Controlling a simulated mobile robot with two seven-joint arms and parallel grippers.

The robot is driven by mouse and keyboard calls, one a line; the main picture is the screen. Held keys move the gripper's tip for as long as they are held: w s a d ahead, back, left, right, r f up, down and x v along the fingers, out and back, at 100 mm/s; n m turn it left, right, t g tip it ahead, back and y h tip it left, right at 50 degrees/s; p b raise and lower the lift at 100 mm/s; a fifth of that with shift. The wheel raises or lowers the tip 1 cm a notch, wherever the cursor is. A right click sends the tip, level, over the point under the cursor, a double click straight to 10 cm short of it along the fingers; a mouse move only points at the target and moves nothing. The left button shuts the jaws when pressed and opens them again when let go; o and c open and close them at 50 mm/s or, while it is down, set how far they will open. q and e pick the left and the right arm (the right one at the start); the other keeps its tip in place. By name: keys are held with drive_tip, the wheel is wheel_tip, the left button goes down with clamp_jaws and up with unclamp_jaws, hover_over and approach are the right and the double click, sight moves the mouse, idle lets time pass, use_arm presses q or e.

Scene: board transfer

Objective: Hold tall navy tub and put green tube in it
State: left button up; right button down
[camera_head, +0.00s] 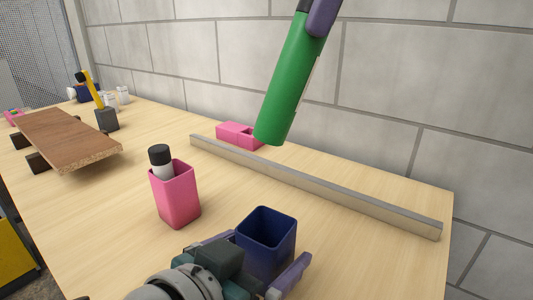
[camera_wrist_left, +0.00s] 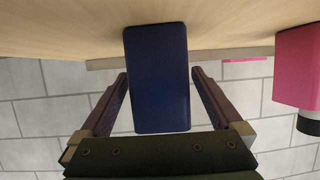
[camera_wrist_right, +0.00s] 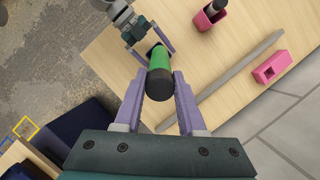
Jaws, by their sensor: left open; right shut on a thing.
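The tall navy tub (camera_head: 266,262) stands upright and open-topped at the front of the table. My left gripper (camera_head: 270,246) is open, with a finger on each side of the tub. In the left wrist view, the tub (camera_wrist_left: 157,80) lies between the spread fingers (camera_wrist_left: 160,75), with gaps visible on both sides. My right gripper (camera_head: 318,16) is shut on the upper part of the green tube (camera_head: 288,85), holding it tilted in the air. The right wrist view shows its fingers (camera_wrist_right: 159,82) on the tube (camera_wrist_right: 160,58) near its dark end; the tub is mostly hidden behind it.
A pink tub (camera_head: 178,200) holding a black-capped white bottle (camera_head: 161,162) stands left of the navy tub. A long grey bar (camera_head: 310,184) and a pink block (camera_head: 236,135) lie behind. A brown board (camera_head: 65,140) rests on supports at the left.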

use_arm(q)
drive_tip(key=shift+c, duration=0.2)
drive_tip(key=c, duration=1.3)
use_arm(e)
wheel_tip(320, 180, down, 13)
idle(1.1)
drive_tip(key=shift+c, duration=2.1)
unclamp_jaws()
drive_tip(key=v, duration=1.2)
